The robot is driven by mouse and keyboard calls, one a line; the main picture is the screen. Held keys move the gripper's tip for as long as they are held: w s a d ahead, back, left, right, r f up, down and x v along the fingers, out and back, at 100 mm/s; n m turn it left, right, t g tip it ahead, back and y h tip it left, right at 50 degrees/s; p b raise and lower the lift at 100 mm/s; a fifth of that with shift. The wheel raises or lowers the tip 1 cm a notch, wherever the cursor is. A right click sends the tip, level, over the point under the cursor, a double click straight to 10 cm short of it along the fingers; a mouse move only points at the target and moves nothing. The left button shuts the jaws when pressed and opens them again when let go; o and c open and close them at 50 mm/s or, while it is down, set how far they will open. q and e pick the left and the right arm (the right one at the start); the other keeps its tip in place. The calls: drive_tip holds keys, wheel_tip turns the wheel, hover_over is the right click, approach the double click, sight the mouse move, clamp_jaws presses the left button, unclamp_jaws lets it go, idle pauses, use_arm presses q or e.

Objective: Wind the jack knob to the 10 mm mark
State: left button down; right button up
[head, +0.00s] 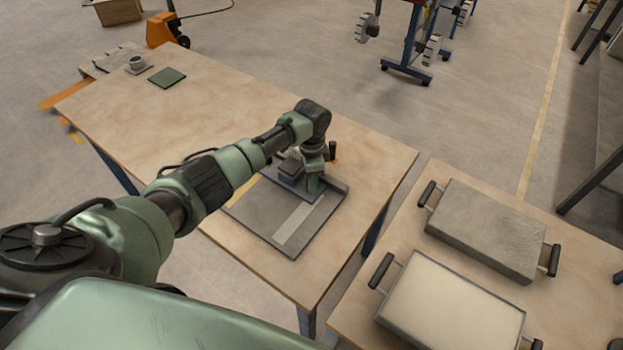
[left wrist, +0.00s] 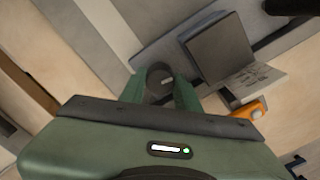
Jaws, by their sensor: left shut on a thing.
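The jack knob (left wrist: 160,75) is a dark round cap in the left wrist view, between the fingers of my left gripper (left wrist: 160,92). The gripper is shut on it, and its green fingers stand on either side. In the head view my left gripper (head: 313,185) points down at the far side of the grey sandbed plate (head: 258,215), and the knob is hidden behind it. A pale plate with small dark markings (left wrist: 252,85) lies beside a dark grey block (left wrist: 220,48). The markings are too small to read. My right gripper is not in view.
An orange piece (left wrist: 246,112) lies near the marked plate. A light strip (head: 300,220) runs along the sandbed plate. Two handled trays (head: 450,310) (head: 487,228) stand on the right table.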

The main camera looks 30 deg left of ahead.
use_arm(q)
drive_tip(key=c, duration=1)
unclamp_jaws()
wheel_tip(320, 180, up, 8)
drive_tip(key=shift+f+b, duration=0.1)
drive_tip(key=shift+b, duration=0.5)
